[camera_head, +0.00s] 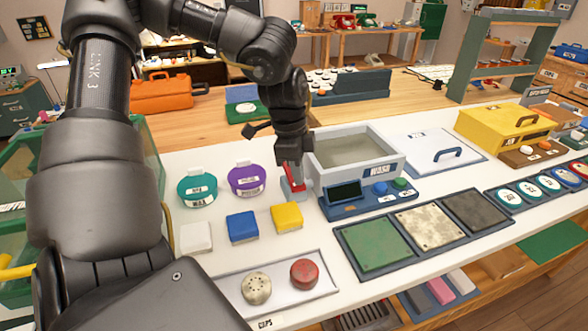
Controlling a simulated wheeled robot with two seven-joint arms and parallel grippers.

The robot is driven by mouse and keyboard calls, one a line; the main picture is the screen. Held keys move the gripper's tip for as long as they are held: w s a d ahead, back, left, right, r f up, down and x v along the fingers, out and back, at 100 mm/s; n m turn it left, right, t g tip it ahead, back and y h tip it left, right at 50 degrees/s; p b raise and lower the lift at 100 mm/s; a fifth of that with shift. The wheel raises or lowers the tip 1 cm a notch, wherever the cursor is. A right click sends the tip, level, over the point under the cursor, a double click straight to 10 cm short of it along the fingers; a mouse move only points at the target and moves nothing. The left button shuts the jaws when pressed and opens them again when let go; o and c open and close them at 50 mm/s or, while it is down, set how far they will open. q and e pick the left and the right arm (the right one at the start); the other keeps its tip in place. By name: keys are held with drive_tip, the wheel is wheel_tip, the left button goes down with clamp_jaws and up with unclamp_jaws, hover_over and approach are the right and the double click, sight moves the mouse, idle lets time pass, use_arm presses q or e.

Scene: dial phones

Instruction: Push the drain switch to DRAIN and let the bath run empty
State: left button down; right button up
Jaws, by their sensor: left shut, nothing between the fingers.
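The WASH bath (390,166) is a grey open basin on the white worktop, with a dull grey-green surface inside. Its front panel (340,208) has a dark display, a blue button and a green button. A small red switch lever (295,186) on a grey base stands at the bath's left side. My left gripper (290,163) points down right above the red lever, shut and empty, at or very near it. I cannot tell whether they touch, and the switch's label is not readable. My right gripper is not in view.
Teal (197,188) and purple (246,179) round tubs and white, blue and yellow blocks sit left of the bath. A caps tray (240,296) and square plates (375,246) lie in front. A yellow oven-like box (490,130) and a lidded white panel (425,150) stand to the right.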

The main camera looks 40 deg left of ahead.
use_arm(q)
drive_tip(key=shift+r+p, duration=0.75)
drive_tip(key=shift+r, duration=0.9)
